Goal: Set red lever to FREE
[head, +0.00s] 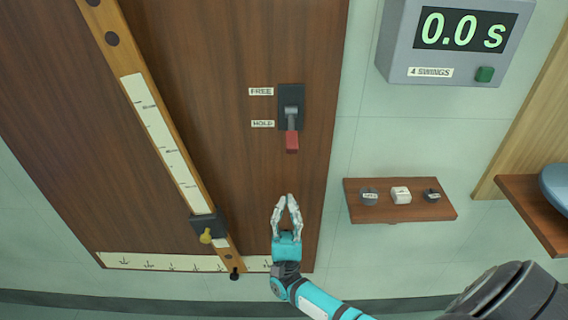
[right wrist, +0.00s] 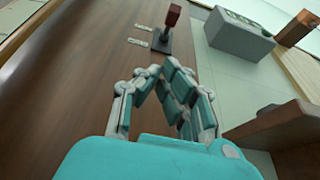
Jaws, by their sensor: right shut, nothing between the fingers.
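The red lever (head: 292,141) is on a dark plate (head: 291,95) fixed to the brown wooden panel. Its red handle points down, at the level of the HOLD label (head: 262,124); the FREE label (head: 261,91) is above. In the right wrist view the red handle (right wrist: 173,14) shows beyond the fingers. My right gripper (head: 287,198) is shut and empty, below the lever and apart from it. It also shows in the right wrist view (right wrist: 162,72). My left gripper is not in view.
A slanted wooden rail (head: 150,110) with a scale strip and a yellow knob (head: 206,236) is left of the lever. A grey timer box (head: 447,77) reading 0.0 s, with a green button (head: 485,74), is at upper right. A small shelf (head: 430,211) with several small items is at right.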

